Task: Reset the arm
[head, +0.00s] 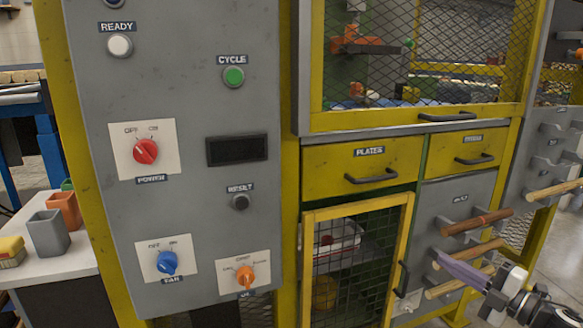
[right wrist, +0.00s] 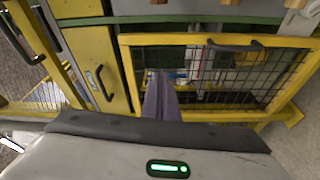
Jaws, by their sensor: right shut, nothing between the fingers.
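My right gripper (head: 440,258) is at the lower right of the head view, its purple-grey fingers shut and pointing left and slightly up. Nothing shows between them. In the right wrist view the shut fingers (right wrist: 162,98) stand in front of the mesh door (right wrist: 225,75), with no contact that I can make out. The dark round RESET button (head: 240,202) is on the grey control panel (head: 200,100), well to the left of the gripper. A machine arm with orange parts (head: 362,45) shows behind the upper mesh. My left gripper is not in view.
Wooden rods (head: 477,222) stick out near my right gripper. Yellow drawers (head: 375,163) with dark handles are above the lower mesh door (head: 345,260). The panel also carries a red power knob (head: 146,151), green CYCLE button (head: 233,77), blue fan knob (head: 167,262) and orange selector (head: 245,277).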

